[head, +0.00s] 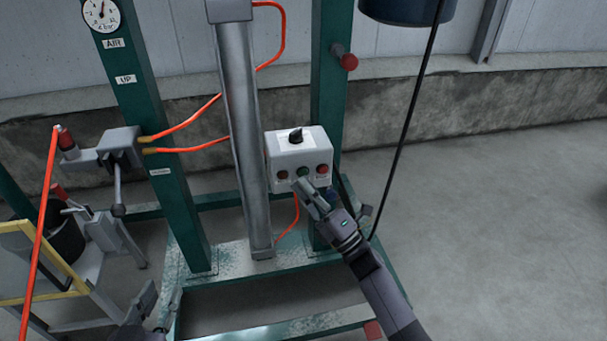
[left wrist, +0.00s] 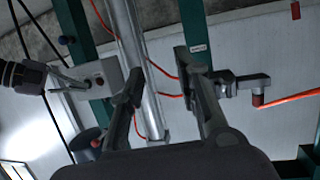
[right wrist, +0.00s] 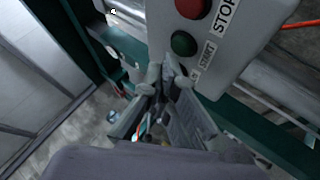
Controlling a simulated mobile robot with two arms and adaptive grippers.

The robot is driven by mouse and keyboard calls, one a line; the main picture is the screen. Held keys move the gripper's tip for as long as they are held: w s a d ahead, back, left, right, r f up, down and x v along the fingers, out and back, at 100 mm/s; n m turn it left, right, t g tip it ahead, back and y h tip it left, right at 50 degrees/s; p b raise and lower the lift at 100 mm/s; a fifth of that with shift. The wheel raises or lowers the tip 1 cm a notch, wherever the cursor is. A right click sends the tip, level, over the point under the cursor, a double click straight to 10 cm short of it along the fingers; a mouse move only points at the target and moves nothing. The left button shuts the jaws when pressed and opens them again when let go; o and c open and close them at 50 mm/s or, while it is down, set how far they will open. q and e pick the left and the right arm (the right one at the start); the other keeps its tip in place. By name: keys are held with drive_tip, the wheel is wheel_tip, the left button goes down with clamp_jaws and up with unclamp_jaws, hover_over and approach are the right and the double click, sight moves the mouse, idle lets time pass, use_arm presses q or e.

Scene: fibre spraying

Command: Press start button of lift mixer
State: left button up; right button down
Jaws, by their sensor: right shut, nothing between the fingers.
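The lift mixer's white control box (head: 285,152) is fixed on the frame, with a black knob above a row of buttons. The green START button (head: 303,172) is the middle one. In the right wrist view, the green button (right wrist: 184,43) lies beside the red STOP button (right wrist: 193,8). My right gripper (head: 302,187) is shut and empty, its tips just below the green button; in the right wrist view its tips (right wrist: 163,80) look close to it, and I cannot tell contact. My left gripper (head: 160,297) is open and empty, low at the left; its fingers also show in the left wrist view (left wrist: 158,66).
A grey column (head: 240,130) and green frame posts (head: 328,80) stand around the box. Orange hoses (head: 185,123) run left of it. A black cable (head: 408,115) hangs at the right. A yellow-railed cart (head: 45,285) is at the left. The right floor is clear.

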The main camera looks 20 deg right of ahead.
use_arm(q)
drive_tip(key=shift+w+d+r+t+h, duration=0.2)
drive_tip(key=shift+r+t, duration=0.1)
drive_tip(key=shift+r, duration=0.15)
drive_tip(key=shift+w+d+r+t+h, duration=0.15)
drive_tip(key=shift+r+t, duration=0.15)
drive_tip(key=shift+r, duration=0.15)
use_arm(e)
drive_tip(key=shift+w, duration=0.25)
use_arm(q)
drive_tip(key=shift+w+d+r+t+b, duration=0.15)
drive_tip(key=shift+r+t+b, duration=0.2)
drive_tip(key=shift+r, duration=0.3)
drive_tip(key=shift+w+d+r+t+b, duration=0.1)
drive_tip(key=shift+w+r+t, duration=0.05)
drive_tip(key=shift+r+t, duration=0.4)
use_arm(e)
drive_tip(key=shift+w, duration=0.4)
idle(0.7)
